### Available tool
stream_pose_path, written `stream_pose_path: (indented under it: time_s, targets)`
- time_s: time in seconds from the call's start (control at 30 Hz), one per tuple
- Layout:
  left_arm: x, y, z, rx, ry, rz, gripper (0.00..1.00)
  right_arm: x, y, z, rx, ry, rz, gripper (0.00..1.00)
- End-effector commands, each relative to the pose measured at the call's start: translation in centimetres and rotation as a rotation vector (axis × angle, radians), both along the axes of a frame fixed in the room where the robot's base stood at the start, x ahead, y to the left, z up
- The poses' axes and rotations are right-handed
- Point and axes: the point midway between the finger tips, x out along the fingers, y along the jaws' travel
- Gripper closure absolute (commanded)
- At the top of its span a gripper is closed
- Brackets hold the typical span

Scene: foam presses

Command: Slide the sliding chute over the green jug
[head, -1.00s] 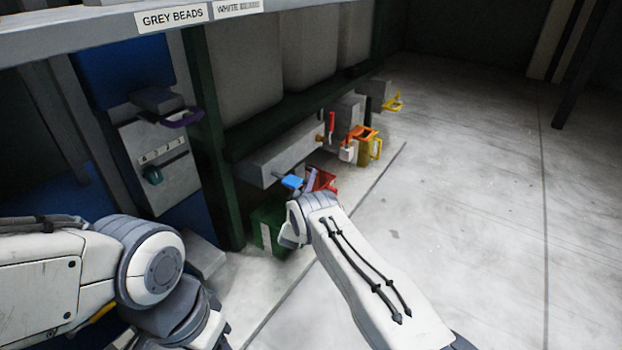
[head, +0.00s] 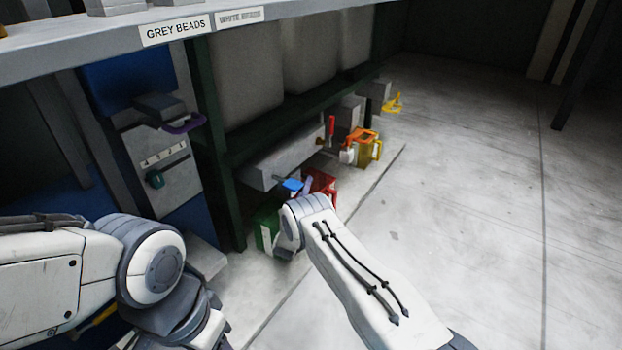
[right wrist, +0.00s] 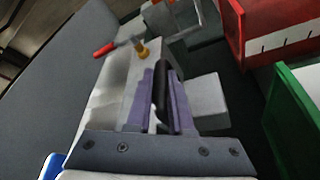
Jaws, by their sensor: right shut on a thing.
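My right gripper (head: 307,186) is low beside the grey press body, mostly hidden by its own wrist in the head view. In the right wrist view its lavender fingers (right wrist: 163,85) are shut on a dark bar (right wrist: 161,98), which appears to be the sliding chute's handle. A pale grey block (right wrist: 208,102) lies just right of the fingers; I cannot tell whether it is part of the chute. The green jug (head: 265,230) stands on the floor, partly hidden by my right wrist; its rim (right wrist: 290,112) shows at right in the wrist view. My left gripper is out of view.
A red jug (head: 322,182) stands just beyond the green one, and a yellow jug (head: 368,151) farther back. A blue handle (head: 292,185) and a red handle (head: 332,126) stick out from the press body (head: 285,160). The floor (head: 480,200) to the right is clear.

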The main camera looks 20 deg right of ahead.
Motion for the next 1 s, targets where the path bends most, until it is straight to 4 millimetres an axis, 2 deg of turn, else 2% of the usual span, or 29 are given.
stream_pose_path:
  time_s: [0.03,0.1,0.3,0.67,0.7,0.77,0.8,1.0]
  targets:
    - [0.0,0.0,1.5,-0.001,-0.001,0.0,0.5,-0.9,1.5,0.5,-0.001,0.01,0.007,1.0]
    - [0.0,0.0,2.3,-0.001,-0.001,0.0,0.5,-2.1,3.0,0.4,0.0,0.01,0.008,1.0]
    - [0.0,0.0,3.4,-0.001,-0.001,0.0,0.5,-4.5,5.9,0.1,0.0,0.008,0.006,1.0]
    - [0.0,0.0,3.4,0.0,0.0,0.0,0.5,-5.0,6.4,-0.1,-0.001,0.004,0.002,1.0]
    - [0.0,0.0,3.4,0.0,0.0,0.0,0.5,-5.0,6.4,-0.1,-0.001,0.004,0.002,0.76]
    - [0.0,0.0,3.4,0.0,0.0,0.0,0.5,-5.0,6.4,-0.1,-0.001,0.004,0.002,0.53]
    - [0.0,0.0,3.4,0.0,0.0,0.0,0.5,-5.0,6.3,-0.1,-0.001,0.004,0.002,0.5]
    - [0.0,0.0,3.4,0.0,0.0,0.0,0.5,-5.0,6.3,0.0,-0.001,0.003,0.001,0.5]
